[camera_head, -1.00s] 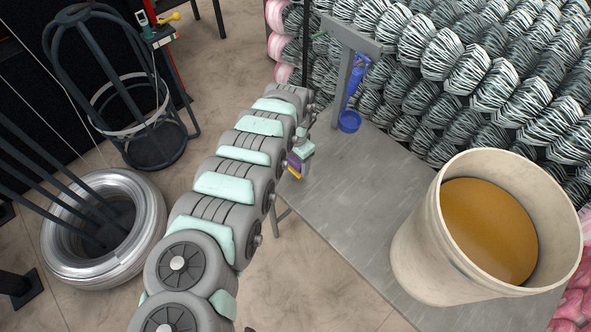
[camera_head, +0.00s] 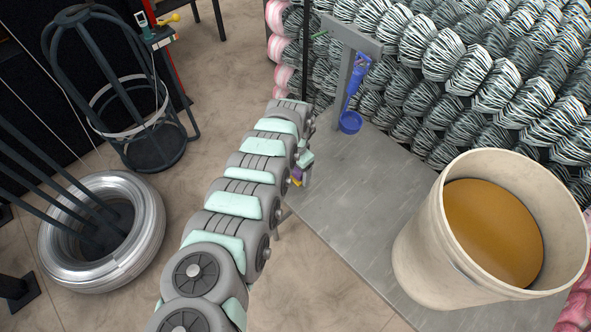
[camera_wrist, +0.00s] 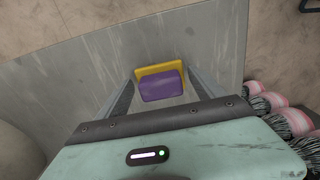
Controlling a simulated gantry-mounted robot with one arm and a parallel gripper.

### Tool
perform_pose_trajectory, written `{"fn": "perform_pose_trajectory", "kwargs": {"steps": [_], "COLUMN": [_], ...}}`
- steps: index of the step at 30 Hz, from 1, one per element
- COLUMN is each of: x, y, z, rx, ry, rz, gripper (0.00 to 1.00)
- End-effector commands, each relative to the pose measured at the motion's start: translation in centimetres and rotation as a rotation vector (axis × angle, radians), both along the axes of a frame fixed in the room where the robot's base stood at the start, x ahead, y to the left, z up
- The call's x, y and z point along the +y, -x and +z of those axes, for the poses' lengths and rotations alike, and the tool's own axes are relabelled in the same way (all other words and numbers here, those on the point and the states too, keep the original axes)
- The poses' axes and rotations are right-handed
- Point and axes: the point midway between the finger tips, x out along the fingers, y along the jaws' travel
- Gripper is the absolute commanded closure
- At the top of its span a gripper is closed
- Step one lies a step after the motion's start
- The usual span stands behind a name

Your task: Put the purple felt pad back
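The purple felt pad (camera_wrist: 162,86) has a yellow layer on its far side. In the wrist view it sits between the two fingertips of my gripper (camera_wrist: 160,77), which appear to press on its two sides. In the head view the purple pad (camera_head: 296,174) is small and partly hidden behind my arm, at the left edge of the grey table. My gripper (camera_head: 299,177) holds it there; its height above the table top is hard to tell.
A large beige bucket (camera_head: 420,235) with brown contents stands on the table's (camera_head: 345,200) right. A metal post holds a blue ladle-like tool (camera_head: 350,122) at the back. Chainlink rolls (camera_head: 455,60) line the rear. A wire coil (camera_head: 75,262) lies on the left floor. The table's middle is clear.

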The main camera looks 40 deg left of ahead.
Motion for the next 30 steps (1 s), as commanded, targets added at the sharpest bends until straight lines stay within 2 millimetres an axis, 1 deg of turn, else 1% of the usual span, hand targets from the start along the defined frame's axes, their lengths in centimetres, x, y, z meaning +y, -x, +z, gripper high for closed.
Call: {"fn": "perform_pose_trajectory", "kwargs": {"steps": [1,3,4,11,14,20,23,26,27,30], "x": [0.0,0.0,0.0,0.0,0.0,0.1,0.2,0.2,0.2,0.1], "y": [0.0,0.0,0.0,0.0,-0.1,0.1,-0.1,0.1,-0.1,0.0], "z": [0.0,0.0,0.0,0.1,0.8,3.5,5.4,7.0,7.8,9.3], "rx": [0.000,0.000,0.000,0.000,-0.001,0.003,-0.001,0.002,0.000,0.000], "ry": [0.000,0.000,0.000,0.000,-0.001,0.000,-0.004,-0.003,-0.005,-0.004], "rz": [0.000,0.000,0.000,0.000,0.000,0.000,-0.002,0.000,-0.001,-0.001], "gripper": [0.17,0.11,0.11,0.11,0.11,0.11,0.11,0.11,0.11,0.11]}}
